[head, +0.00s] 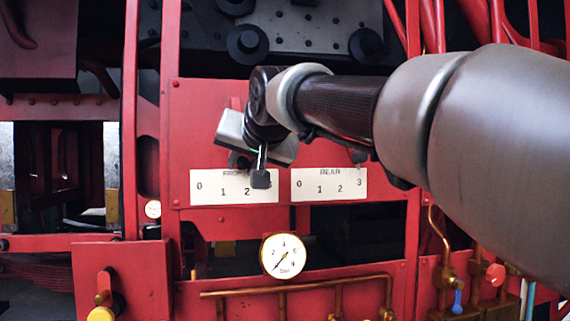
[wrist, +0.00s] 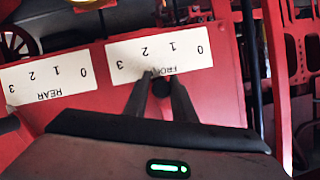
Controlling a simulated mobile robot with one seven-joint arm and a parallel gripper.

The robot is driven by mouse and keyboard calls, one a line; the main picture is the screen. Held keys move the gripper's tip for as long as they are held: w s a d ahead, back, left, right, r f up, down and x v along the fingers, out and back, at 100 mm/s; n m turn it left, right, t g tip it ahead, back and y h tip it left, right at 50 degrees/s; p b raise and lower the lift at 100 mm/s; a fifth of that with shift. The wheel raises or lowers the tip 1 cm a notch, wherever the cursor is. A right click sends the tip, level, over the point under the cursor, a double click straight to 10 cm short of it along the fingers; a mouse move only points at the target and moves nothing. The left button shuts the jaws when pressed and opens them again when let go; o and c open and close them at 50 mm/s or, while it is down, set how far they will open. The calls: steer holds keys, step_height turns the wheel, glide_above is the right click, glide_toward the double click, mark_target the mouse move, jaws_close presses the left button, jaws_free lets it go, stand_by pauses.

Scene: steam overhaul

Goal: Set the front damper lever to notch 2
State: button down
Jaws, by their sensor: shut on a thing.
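The white front scale plate (head: 212,188) is on the red panel, marked 0 to 3. It also shows upside down in the wrist view (wrist: 190,55). My gripper (head: 261,165) is at this plate, shut on the front damper lever; its fingers show in the wrist view (wrist: 160,82).
The white rear scale plate (head: 329,186) is just right of the front one; its lever is mostly hidden by my arm. A round pressure gauge (head: 283,256) and copper pipes (head: 300,289) are below. A red box with a yellow-tipped handle (head: 103,295) stands at lower left.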

steer(key=shift+d+r, duration=0.25)
steer(key=shift+r, duration=0.05)
steer(key=c, duration=1.6)
jaws_free()
steer(key=shift+w, duration=0.1)
steer(key=shift+o, duration=0.2)
steer(key=shift+d, duration=0.15)
steer(key=shift+a+f, duration=0.15)
steer(key=shift+a, duration=0.05)
steer(key=b+v, duration=0.2)
steer(key=v, duration=1.5)
steer(key=shift+s+d, duration=0.15)
steer(key=shift+s, duration=0.05)
